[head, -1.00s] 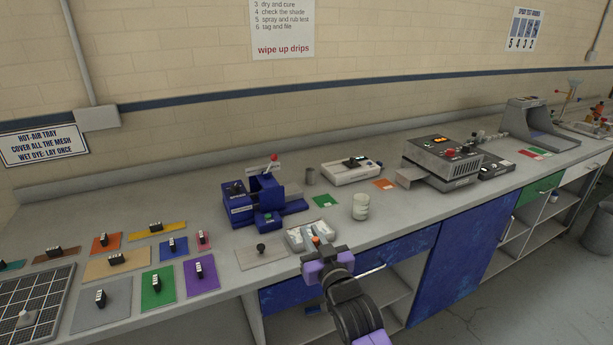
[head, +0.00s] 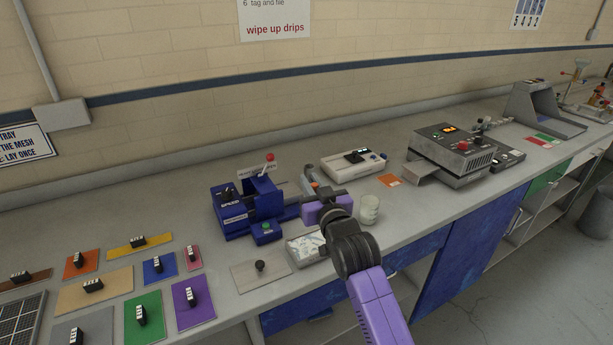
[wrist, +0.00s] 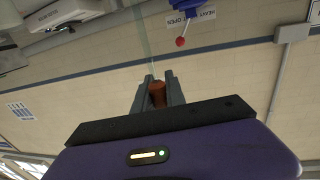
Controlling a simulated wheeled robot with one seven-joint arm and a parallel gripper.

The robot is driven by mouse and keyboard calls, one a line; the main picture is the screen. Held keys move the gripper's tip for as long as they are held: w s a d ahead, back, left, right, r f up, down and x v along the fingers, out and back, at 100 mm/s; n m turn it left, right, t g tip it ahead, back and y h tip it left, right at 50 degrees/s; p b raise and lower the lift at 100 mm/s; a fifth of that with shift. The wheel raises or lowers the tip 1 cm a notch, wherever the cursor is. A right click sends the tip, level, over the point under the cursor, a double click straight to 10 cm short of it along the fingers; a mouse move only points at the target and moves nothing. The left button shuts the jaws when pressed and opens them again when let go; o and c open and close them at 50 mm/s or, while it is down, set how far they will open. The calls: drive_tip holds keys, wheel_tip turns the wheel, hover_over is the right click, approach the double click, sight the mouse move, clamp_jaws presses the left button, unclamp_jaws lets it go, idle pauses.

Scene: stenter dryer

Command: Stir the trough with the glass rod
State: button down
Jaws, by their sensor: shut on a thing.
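My gripper (head: 311,181) is over the bench, just right of the blue machine (head: 262,205). In the wrist view its two grey fingers (wrist: 158,92) are shut on an orange-brown grip (wrist: 157,94). A thin, pale see-through rod (wrist: 149,45) runs out beyond the fingers and looks like the glass rod. In the head view the rod cannot be made out. No trough is clearly recognisable; one may be part of the blue machine, partly hidden by my gripper. I cannot tell whether the rod touches anything.
A shallow tray with marbled contents (head: 307,248) lies at the bench's front. A white cup (head: 369,209) stands just right of my gripper. A white instrument (head: 353,163) is behind. The red-knobbed lever (head: 269,157) rises from the blue machine. Coloured swatches with black blocks lie left.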

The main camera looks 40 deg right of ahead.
wheel_tip(320, 180, down, 8)
drive_tip(key=b, duration=0.6)
drive_tip(key=shift+r, duration=0.1)
idle(0.4)
